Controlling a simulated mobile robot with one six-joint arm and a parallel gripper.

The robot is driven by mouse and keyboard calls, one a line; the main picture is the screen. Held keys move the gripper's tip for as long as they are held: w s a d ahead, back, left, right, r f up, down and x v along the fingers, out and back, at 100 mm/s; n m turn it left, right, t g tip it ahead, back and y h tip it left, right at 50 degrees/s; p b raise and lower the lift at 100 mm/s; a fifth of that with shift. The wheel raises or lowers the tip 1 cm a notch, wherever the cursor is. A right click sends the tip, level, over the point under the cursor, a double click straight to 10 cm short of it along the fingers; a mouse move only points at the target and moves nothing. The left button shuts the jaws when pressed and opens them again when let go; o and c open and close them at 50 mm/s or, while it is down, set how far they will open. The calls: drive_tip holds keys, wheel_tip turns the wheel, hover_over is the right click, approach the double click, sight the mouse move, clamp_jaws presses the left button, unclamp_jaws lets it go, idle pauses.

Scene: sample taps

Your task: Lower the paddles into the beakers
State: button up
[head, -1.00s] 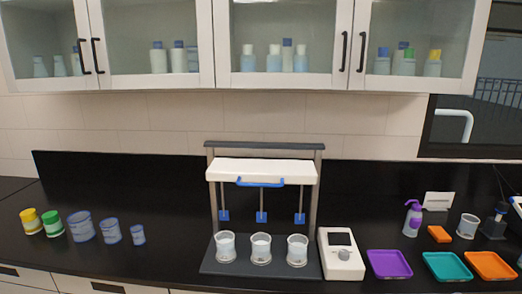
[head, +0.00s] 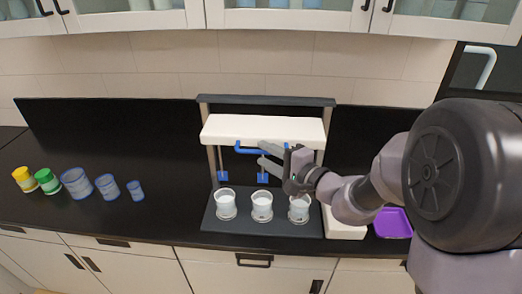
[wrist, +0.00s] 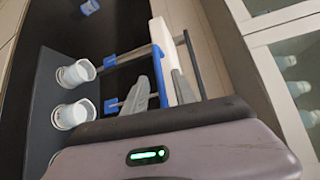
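The stirrer's white head (head: 225,130) spans two posts above a dark base (head: 222,232). A blue handle (head: 240,150) runs along its front lower edge. Blue paddles (head: 222,176) hang on rods above three clear beakers (head: 262,207), with the paddle tips above the rims; the right paddle is hidden behind my gripper. My gripper (head: 262,154) is at the handle's right part, fingers pointing left, apart one above the other. In the wrist view, the handle (wrist: 162,78) shows between the spread fingers. I cannot tell whether they touch it.
A white control box stands right of the base (head: 345,228), partly behind my arm. A purple tray (head: 393,223) lies further right. Blue-tinted beakers (head: 75,182) and yellow and green jars (head: 47,181) stand at left. Cabinets (head: 120,22) hang above.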

drive_tip(key=shift+x, duration=1.3)
clamp_jaws()
idle(0.4)
